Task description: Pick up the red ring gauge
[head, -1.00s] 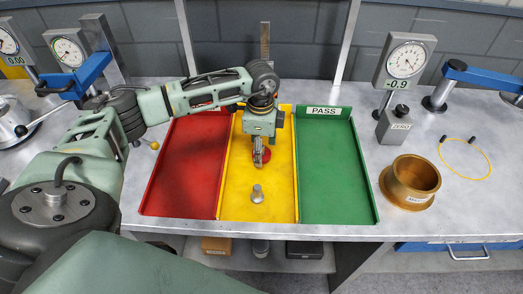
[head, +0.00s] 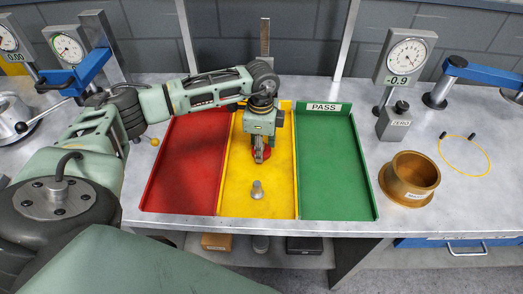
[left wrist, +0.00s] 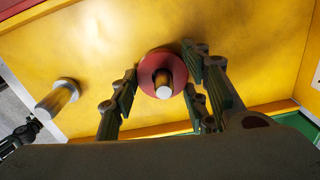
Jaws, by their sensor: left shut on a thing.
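The red ring gauge (left wrist: 147,78) is a round red disc with a short brown-grey cylinder standing at its centre in the left wrist view. In the head view my left gripper (head: 260,153) points down into the yellow tray. I cannot tell whether the gauge is clear of the tray floor. My right gripper is not in view.
A small metal plug (head: 257,190) stands in the yellow tray, nearer the front. A red tray (head: 180,175) lies left and a green PASS tray (head: 335,175) right. A brass ring (head: 410,180), a yellow loop (head: 465,172) and a dial gauge (head: 405,58) are at the right.

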